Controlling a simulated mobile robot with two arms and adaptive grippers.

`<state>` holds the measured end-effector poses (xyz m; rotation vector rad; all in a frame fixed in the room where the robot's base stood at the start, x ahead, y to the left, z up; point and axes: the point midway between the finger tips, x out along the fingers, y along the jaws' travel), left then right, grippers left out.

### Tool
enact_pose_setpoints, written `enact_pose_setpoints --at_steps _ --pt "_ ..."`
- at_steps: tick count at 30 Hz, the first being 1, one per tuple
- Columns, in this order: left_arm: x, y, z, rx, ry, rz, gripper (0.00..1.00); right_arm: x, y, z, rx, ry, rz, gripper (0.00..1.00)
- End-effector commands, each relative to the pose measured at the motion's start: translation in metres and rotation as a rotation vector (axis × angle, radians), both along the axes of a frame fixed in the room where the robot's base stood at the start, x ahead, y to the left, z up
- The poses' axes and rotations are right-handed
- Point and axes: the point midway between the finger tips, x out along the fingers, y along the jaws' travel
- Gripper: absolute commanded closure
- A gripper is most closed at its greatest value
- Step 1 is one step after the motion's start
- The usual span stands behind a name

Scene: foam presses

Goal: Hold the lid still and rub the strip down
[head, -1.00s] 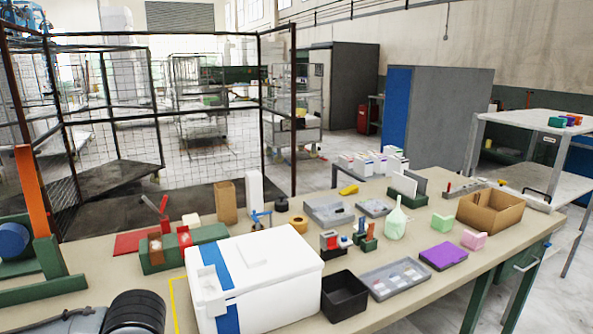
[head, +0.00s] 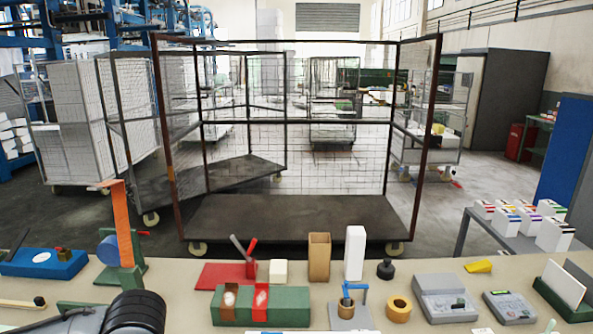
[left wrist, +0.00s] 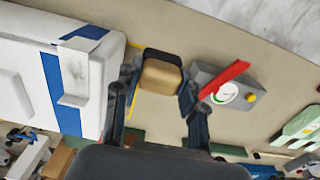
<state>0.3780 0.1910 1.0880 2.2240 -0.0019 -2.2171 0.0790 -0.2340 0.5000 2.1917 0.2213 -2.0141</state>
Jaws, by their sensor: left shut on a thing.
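A white box with a white lid (left wrist: 22,88) lies at the left of the left wrist view. A blue strip (left wrist: 65,92) runs across it, and a pale latch-like piece (left wrist: 85,75) sits beside the strip. My left gripper (left wrist: 160,95) is shut on a tan block with a dark top (left wrist: 160,76), to the right of the box and apart from it in the picture. Its height above the table is hard to tell. The head view shows only a dark part of my left arm at lower left; the box is outside that view. My right gripper is in neither view.
A grey device with a dial (left wrist: 238,90) and a red bar (left wrist: 225,80) is right of the held block. In the head view, an orange strip stand (head: 122,235), a green block (head: 290,308) and a wire cage cart (head: 290,215) stand ahead. Bare table separates several items.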

Motion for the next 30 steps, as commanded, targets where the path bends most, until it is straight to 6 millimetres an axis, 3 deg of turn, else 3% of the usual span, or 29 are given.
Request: enact_pose_setpoints --at_steps 6,15,20,23,30 --pt "0.000 0.000 0.002 0.000 0.001 0.000 0.84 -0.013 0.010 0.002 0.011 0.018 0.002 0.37" --pt "0.000 0.000 0.002 0.000 0.000 0.000 0.84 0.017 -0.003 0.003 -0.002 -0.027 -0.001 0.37" --pt "0.001 -0.002 0.003 0.000 0.000 0.039 0.84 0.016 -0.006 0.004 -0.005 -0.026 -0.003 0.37" --pt "0.003 -0.007 0.006 -0.001 -0.002 0.128 0.84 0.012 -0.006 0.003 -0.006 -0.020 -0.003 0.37" --pt "0.011 -0.025 0.016 -0.003 -0.002 0.518 0.84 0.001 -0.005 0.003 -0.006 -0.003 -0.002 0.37"
